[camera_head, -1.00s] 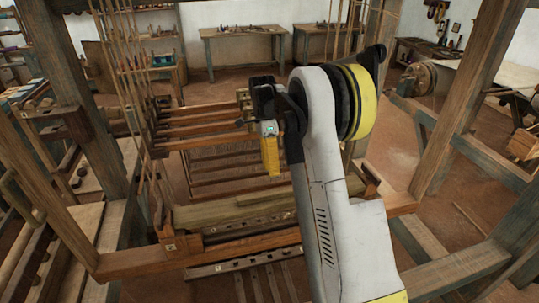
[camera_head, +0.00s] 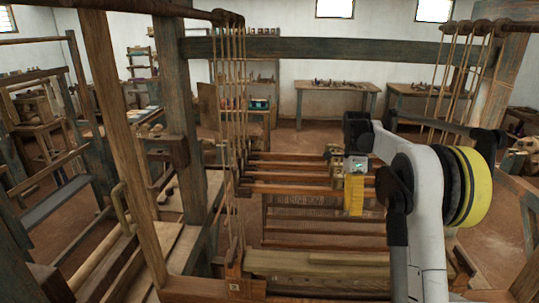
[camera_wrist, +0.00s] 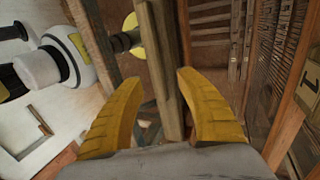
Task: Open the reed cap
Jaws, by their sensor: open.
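A long pale wooden bar (camera_head: 300,262), which looks like the reed cap, lies across the front of the loom in the head view. It sits low between two end posts, and my arm covers its right part. My gripper (camera_head: 353,212) hangs above and behind the bar, its yellow fingers pointing down, apart from it. In the wrist view my gripper (camera_wrist: 160,78) has its two yellow fingers spread with nothing between them. A wooden beam (camera_wrist: 160,40) passes beyond the fingertips there; I cannot tell if it is the same bar.
Several horizontal shaft bars (camera_head: 290,176) with hanging cords (camera_head: 230,80) stand close left of my gripper. A thick upright post (camera_head: 180,100) and a leaning beam (camera_head: 120,140) frame the left. Workbenches (camera_head: 335,87) stand at the back wall, with clear floor before them.

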